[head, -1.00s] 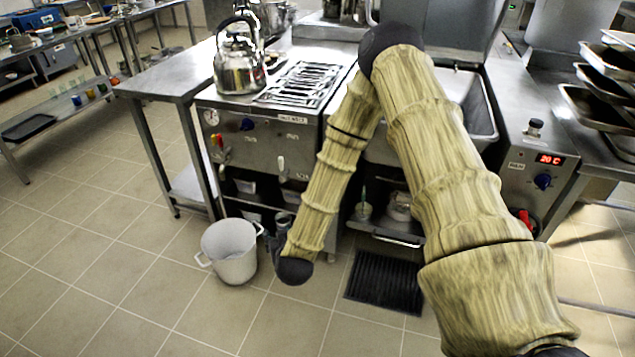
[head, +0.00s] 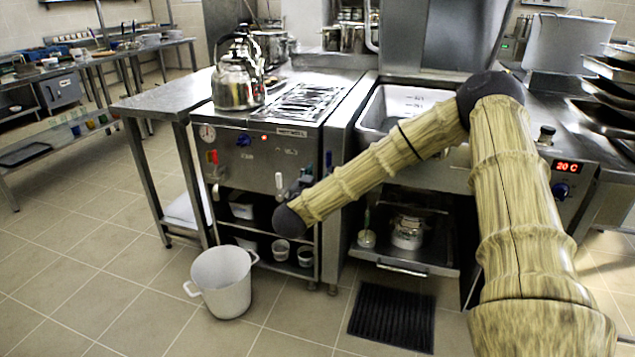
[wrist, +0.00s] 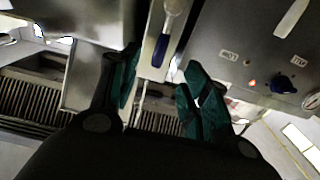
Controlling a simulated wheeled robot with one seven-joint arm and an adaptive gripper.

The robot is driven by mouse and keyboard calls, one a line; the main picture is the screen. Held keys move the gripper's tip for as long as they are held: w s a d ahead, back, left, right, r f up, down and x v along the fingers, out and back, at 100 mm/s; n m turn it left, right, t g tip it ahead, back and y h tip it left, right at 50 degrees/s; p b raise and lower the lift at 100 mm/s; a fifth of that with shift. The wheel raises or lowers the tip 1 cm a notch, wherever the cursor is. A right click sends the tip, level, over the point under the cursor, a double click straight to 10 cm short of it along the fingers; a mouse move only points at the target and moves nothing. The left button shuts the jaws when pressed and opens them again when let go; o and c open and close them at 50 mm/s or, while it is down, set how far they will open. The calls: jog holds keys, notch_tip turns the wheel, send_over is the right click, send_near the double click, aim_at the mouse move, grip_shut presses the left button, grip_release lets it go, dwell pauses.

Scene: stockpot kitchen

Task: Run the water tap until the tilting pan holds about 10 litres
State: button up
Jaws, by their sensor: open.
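The tilting pan (head: 374,118) is the open steel basin right of the stove unit, with level marks on its inner back wall. My forearm crosses part of it, and I cannot tell how much water it holds. My gripper (head: 304,182) is in front of the stove unit's right side, below pan height. In the wrist view my gripper (wrist: 158,92) is open, its two dark green fingers apart and nothing between them. A blue-ended lever (wrist: 162,48), which looks like the water tap's, hangs on a narrow steel panel just beyond the fingertips.
The stove unit's front has a white handle (wrist: 292,18) and a blue knob (wrist: 283,84) near my gripper. A kettle (head: 238,85) stands on top. A white pot (head: 222,283) and a black floor grate (head: 392,316) lie below. The tile floor at front left is clear.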

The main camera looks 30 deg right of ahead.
aim_at(328, 161)
jog(key=shift+b+x, duration=1.25)
jog(key=shift+x, duration=1.45)
jog(key=shift+p+x, duration=0.7)
jog(key=shift+x, duration=1.4)
grip_shut()
